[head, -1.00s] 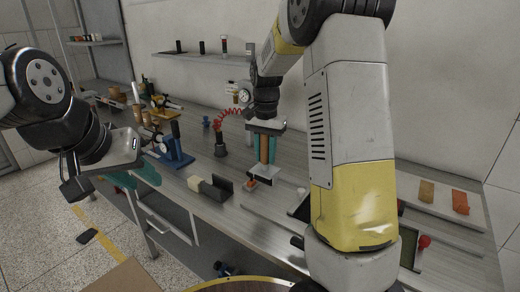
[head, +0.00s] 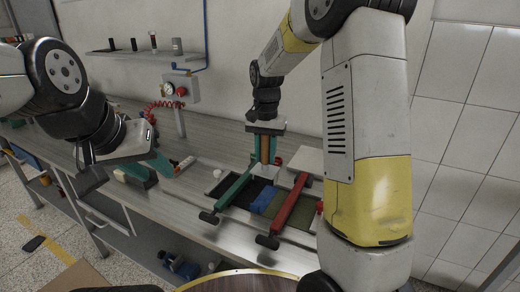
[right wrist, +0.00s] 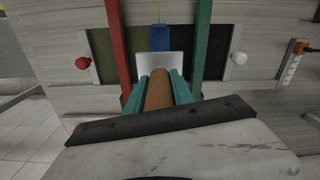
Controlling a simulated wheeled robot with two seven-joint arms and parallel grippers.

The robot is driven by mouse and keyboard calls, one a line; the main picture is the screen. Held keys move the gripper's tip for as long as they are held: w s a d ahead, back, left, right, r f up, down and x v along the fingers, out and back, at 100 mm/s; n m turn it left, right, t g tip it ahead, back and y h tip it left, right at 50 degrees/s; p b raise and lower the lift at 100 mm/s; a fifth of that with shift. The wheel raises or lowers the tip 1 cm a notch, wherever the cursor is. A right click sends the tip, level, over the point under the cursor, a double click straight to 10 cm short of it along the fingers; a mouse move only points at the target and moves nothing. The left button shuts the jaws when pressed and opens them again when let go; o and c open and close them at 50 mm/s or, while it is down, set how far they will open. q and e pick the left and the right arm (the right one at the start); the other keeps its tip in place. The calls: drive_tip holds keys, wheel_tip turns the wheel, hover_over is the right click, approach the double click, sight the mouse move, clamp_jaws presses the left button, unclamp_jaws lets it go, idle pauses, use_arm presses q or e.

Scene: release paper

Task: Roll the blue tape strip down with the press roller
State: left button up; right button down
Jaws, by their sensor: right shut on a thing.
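The blue tape strip (head: 263,201) lies across the seam of a dark panel and an olive panel, between a green bar (head: 233,189) and a red bar (head: 290,204). It also shows in the right wrist view (right wrist: 160,38). My right gripper (head: 266,150) is shut on the brown handle of the press roller (right wrist: 158,90). The roller's pale grey head (right wrist: 160,63) is just beyond the strip's far end in the head view; whether it touches the surface I cannot tell. My left gripper (head: 150,166) is open and empty over the bench's left part.
A red knob (right wrist: 82,63) and a white knob (right wrist: 239,58) flank the panels. A dark holder with a cream block (head: 121,175) is below my left gripper. A gauge box (head: 181,88) and shelf are on the back wall. The bars' black handles jut over the front edge.

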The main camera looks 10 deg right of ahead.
sight(265, 173)
drive_tip(key=shift+f, duration=3)
drive_tip(key=shift+f, duration=0.55)
